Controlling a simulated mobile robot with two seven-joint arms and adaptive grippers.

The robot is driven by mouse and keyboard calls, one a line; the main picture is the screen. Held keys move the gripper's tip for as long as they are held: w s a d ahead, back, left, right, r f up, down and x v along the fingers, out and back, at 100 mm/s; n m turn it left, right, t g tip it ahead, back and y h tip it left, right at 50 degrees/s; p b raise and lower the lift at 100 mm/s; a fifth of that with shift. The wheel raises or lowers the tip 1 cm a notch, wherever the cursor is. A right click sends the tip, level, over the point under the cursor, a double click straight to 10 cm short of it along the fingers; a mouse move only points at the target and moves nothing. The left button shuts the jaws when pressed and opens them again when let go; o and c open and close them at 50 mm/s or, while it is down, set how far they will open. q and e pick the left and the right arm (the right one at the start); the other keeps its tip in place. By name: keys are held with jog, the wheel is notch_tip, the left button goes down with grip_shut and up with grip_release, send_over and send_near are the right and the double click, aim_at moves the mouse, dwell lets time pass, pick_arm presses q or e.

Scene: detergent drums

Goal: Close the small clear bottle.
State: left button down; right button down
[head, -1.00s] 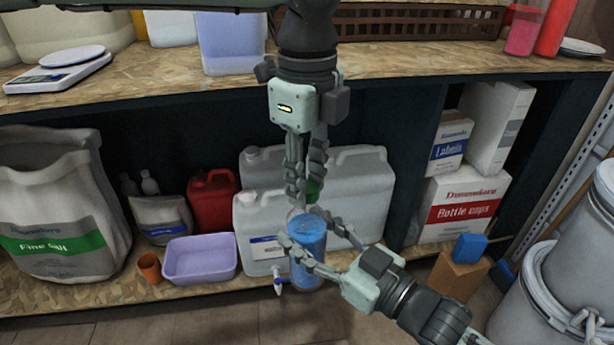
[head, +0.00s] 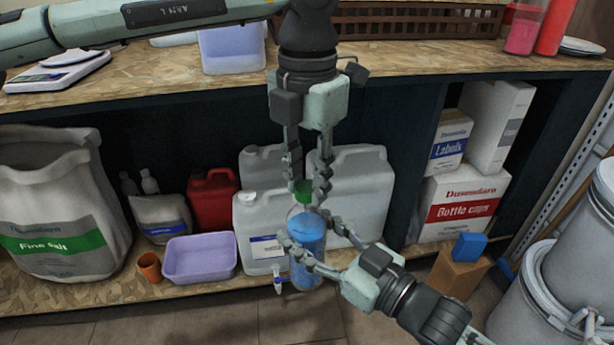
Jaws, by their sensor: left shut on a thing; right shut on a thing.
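The small clear bottle (head: 307,240) holds blue liquid and stands upright, in front of the white jerrycans. My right gripper (head: 309,250) comes in from the lower right and is shut on the bottle's body, one finger on each side. A green cap (head: 303,192) is at the top of the bottle, over its neck. My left gripper (head: 308,190) points straight down from above and is shut on the cap. The fingers hide part of the cap, and I cannot tell whether it is seated on the neck.
White jerrycans (head: 345,190) stand close behind the bottle, one with a tap (head: 278,284). A lilac tub (head: 199,259) and a small orange cup (head: 149,266) are to the left. Boxes (head: 462,205), a blue block (head: 469,247) and grey drums (head: 545,300) are to the right. The worktop (head: 410,64) is above.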

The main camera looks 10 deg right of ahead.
pick_arm(q)
jog(key=m, duration=1.2)
jog(key=shift+m, duration=0.4)
jog(key=m, duration=1.2)
jog(key=c, duration=1.1)
grip_release()
notch_tip(320, 180, up, 12)
jog(key=shift+f, duration=0.1)
